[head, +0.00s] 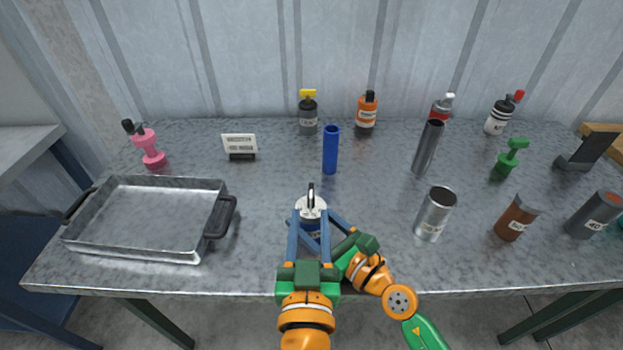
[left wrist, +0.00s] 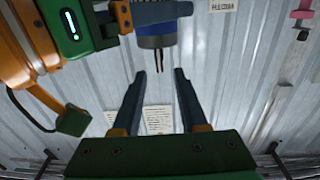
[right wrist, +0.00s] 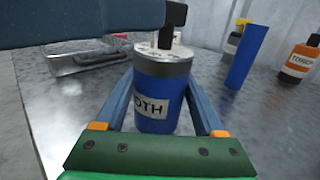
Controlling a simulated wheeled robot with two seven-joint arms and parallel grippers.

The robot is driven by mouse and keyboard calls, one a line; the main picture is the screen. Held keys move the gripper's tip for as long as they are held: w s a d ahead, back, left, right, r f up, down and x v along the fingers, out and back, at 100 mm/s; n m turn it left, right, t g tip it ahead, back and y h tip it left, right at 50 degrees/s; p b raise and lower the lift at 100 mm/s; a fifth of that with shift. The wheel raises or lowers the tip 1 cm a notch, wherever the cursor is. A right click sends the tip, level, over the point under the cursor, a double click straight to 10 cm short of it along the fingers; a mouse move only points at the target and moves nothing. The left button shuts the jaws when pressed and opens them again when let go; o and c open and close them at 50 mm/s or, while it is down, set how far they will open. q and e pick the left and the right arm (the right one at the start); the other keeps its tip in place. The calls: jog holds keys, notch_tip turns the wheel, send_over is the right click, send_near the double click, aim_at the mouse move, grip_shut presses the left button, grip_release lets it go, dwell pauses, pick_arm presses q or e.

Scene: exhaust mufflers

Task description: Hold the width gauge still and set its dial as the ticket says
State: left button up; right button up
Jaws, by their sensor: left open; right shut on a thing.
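The width gauge (head: 311,205) stands upright near the table's front middle, with a pale top and a dark upright knob. In the right wrist view the gauge (right wrist: 157,95) has a blue body with a label ending "DTH", a grey band and a black knob (right wrist: 172,22). My right gripper (head: 316,226) is shut on its body, a finger on each side. My left gripper (head: 310,214) is open and empty, close to the gauge's top. In the left wrist view the gauge (left wrist: 156,42) appears upside down beyond the left fingers. The ticket (head: 240,145) stands at the back left; its text is too small to read.
A metal tray (head: 150,250) is at the left. A blue tube (head: 331,150) stands behind the gauge. A silver can (head: 435,213), a grey tube (head: 427,147), a brown can (head: 516,218) and a dark can (head: 594,214) stand at the right. Several bottles line the back.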

aim_at(311, 186)
pick_arm(q)
jog(key=w, duration=1)
jog(key=shift+w+d, duration=0.1)
jog(key=shift+d, duration=0.05)
grip_shut()
